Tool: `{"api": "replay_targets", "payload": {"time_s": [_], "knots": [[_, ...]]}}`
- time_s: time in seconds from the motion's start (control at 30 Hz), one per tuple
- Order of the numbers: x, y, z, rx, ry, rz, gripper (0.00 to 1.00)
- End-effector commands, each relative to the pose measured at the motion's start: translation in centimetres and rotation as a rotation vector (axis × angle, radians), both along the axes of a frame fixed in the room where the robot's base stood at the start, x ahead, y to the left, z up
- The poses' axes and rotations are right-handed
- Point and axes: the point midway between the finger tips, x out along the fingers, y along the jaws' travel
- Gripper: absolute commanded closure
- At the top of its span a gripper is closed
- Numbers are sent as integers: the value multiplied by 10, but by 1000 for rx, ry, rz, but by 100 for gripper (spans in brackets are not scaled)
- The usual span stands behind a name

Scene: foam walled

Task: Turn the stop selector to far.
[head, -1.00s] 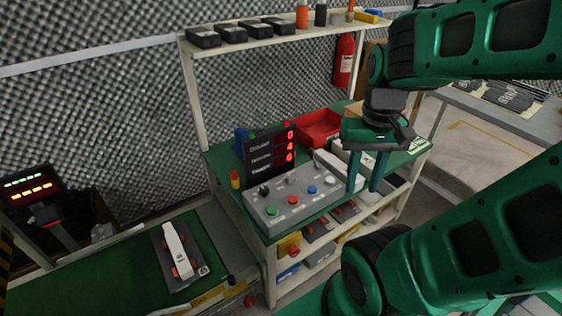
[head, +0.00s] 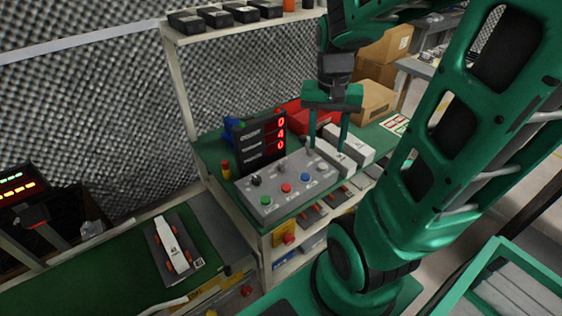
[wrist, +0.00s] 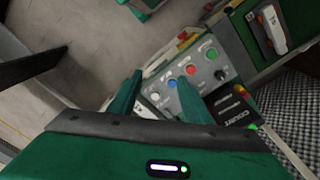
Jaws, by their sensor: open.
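The grey control box (head: 290,185) sits on the green bench, with green, red and blue buttons along its front. A black knob (head: 255,180) stands at its left end; it also shows in the wrist view (wrist: 221,75). Smaller controls sit along its back row, and their labels are too small to read, so I cannot tell which is the stop selector or where it points. My gripper (head: 327,146) is open and empty, pointing down by the right end of the box. In the wrist view its fingers (wrist: 160,82) are apart, near the white and blue buttons.
A dark display (head: 262,140) with red digits stands behind the box. A red bin (head: 308,118) and white boxes (head: 350,148) lie behind and right of my gripper. A shelf (head: 230,27) crosses above the bench. A white-topped part (head: 174,246) lies on the green conveyor at lower left.

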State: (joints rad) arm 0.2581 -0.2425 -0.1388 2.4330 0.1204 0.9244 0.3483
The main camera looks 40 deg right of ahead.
Motion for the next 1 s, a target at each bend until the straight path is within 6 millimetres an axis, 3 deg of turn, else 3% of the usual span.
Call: {"api": "replay_targets", "payload": {"time_s": [0.03,0.3,0.5,0.7,1.0], "knots": [[19,-4,-8,-4,5,-45,55],[115,-12,-57,3,-18,-304,55],[166,-10,-97,32,-35,-458,55],[188,-7,-117,50,-43,-534,55],[191,-6,-150,54,-40,-544,55]]}}
